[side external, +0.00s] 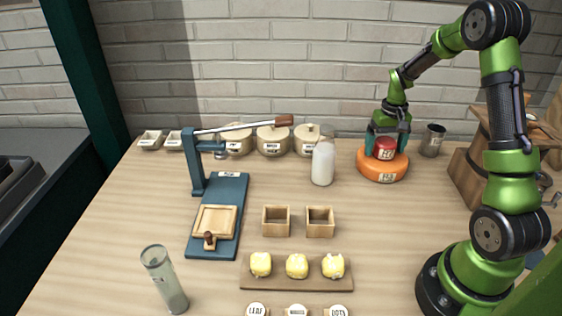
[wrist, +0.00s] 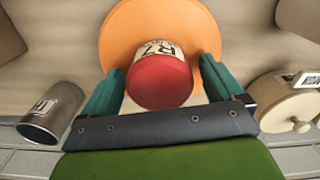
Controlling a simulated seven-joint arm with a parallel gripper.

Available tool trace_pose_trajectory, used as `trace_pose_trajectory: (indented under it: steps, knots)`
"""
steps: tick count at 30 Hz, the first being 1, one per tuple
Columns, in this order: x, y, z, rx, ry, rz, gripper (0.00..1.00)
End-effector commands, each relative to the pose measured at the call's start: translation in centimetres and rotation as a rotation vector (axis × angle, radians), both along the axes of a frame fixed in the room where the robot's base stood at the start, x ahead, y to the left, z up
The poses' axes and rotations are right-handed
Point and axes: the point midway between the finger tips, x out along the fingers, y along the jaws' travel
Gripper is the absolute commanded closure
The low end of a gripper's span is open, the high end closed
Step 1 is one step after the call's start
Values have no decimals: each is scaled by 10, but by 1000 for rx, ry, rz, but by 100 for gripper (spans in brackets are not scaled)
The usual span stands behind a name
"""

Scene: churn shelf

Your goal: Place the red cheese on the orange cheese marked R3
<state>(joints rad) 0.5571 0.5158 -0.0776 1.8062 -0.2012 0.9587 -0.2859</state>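The red cheese (side external: 385,144) is a small upright cylinder with a white label. It appears to rest upright on top of the orange cheese (side external: 371,167), near its middle. The orange cheese is a wide low disc whose front label is too small to read surely. In the wrist view, the red cheese (wrist: 159,84) has a label like R7, with the orange cheese (wrist: 120,35) behind it. My gripper (side external: 387,137) is around the red cheese, one teal finger on each side. In the wrist view, a narrow gap shows beside the right finger; the left finger looks close to the cheese.
A metal cup (side external: 432,141) stands just right of the orange cheese. A white bottle (side external: 323,164) stands to its left, with several lidded pots (side external: 272,141) behind. A blue lever press (side external: 229,185) is at left. The table in front of the orange cheese is clear.

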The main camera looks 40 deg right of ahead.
Motion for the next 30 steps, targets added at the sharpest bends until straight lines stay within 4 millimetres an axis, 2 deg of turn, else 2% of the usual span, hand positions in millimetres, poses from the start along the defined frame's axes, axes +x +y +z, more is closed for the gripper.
trace_pose_trajectory:
  steps: [6, 10, 22, 30]
  knots:
    - [0, 0, 1, -1, -1, 0, 6]
    - [1, -1, 12, -2, -3, 1, 6]
    - [1, -1, 94, -4, -5, 0, 6]
    - [0, 3, 124, -3, -7, 4, 6]
